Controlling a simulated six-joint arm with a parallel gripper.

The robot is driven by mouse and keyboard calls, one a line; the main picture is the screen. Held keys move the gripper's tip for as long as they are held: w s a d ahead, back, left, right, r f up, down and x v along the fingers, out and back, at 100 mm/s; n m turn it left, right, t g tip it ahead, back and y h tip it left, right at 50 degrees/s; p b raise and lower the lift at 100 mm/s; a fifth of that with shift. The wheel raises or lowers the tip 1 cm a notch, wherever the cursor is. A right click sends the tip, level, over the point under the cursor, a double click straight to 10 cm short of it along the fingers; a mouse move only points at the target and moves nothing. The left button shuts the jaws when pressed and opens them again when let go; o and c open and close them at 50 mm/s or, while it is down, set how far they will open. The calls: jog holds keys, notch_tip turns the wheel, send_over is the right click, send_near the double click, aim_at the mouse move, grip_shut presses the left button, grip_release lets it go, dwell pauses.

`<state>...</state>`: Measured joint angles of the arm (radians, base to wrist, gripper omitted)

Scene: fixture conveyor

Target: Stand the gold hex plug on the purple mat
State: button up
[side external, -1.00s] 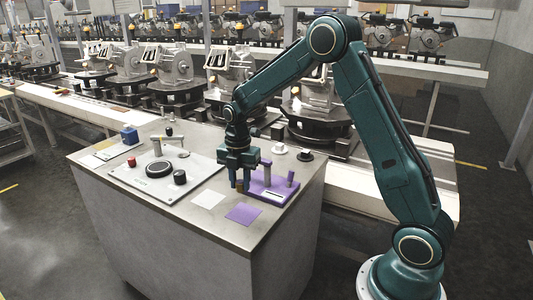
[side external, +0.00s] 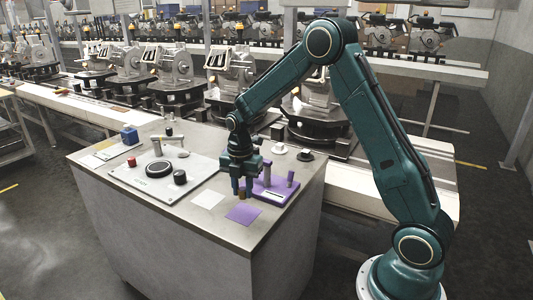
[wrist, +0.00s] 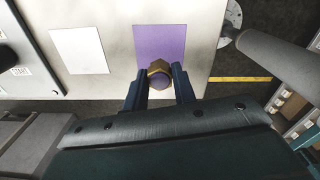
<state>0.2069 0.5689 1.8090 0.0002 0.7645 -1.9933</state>
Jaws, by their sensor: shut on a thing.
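The gold hex plug (wrist: 159,70) is between the two fingers of my gripper (wrist: 160,88) in the wrist view, with its hex end toward the camera. My gripper is shut on it. In the side view the plug (side external: 242,194) shows small and upright below my gripper (side external: 242,187). The flat purple mat (side external: 243,214) lies on the bench in front of the plug. In the wrist view the plug overlaps the lower edge of the mat (wrist: 158,40). The gap between the plug's foot and the bench is too small to tell.
A purple fixture (side external: 268,190) with upright posts stands just right of my gripper. A white square (side external: 208,199) lies left of the mat. A control panel (side external: 152,182) with knobs is farther left. The bench's front edge is close to the mat.

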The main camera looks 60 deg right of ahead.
aim_at(244, 214)
jog(key=shift+f, duration=2.5)
jog(key=shift+f, duration=0.55)
jog(key=o, duration=1.1)
notch_tip(244, 214, up, 14)
jog(key=shift+f, duration=0.1)
